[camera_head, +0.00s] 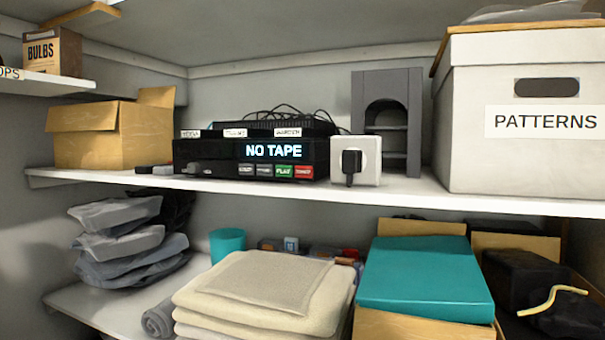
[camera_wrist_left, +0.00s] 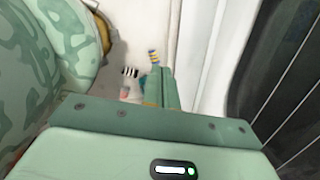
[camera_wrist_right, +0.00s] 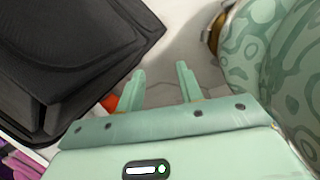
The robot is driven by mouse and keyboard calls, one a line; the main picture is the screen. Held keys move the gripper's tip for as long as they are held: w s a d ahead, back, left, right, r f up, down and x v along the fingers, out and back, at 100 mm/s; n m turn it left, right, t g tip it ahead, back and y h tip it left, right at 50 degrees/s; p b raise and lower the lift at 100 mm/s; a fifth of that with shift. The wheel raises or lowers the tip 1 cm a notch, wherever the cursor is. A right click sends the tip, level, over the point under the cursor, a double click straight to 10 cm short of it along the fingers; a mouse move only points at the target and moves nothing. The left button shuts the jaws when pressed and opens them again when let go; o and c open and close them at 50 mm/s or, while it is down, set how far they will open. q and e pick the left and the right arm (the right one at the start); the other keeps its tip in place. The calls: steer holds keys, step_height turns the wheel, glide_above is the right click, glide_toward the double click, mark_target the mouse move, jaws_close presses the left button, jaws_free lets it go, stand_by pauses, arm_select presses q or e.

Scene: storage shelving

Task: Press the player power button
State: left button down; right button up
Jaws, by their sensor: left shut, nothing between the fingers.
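The player (camera_head: 225,152) is a black box on the middle shelf. Its lit display (camera_head: 273,150) reads "NO TAPE". A row of small buttons runs below the display, with a green one (camera_head: 284,171) reading "PLAY" and a red one (camera_head: 304,171) at the right end. Two grey ones sit left of the green, their lettering too small to read. I cannot tell which control is the power button. Neither gripper shows in the head view. In the left wrist view my left gripper (camera_wrist_left: 159,70) is shut and empty. In the right wrist view my right gripper (camera_wrist_right: 162,78) is open and empty.
A white socket block (camera_head: 369,153) with a black plug stands right of the player. A grey arched stand (camera_head: 402,90) and a white "PATTERNS" box (camera_head: 530,160) are further right. An open cardboard box (camera_head: 85,140) is left. Folded towels (camera_head: 215,310) and a teal-lidded box (camera_head: 425,275) are below.

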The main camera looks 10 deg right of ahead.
jaws_close()
stand_by(1.7)
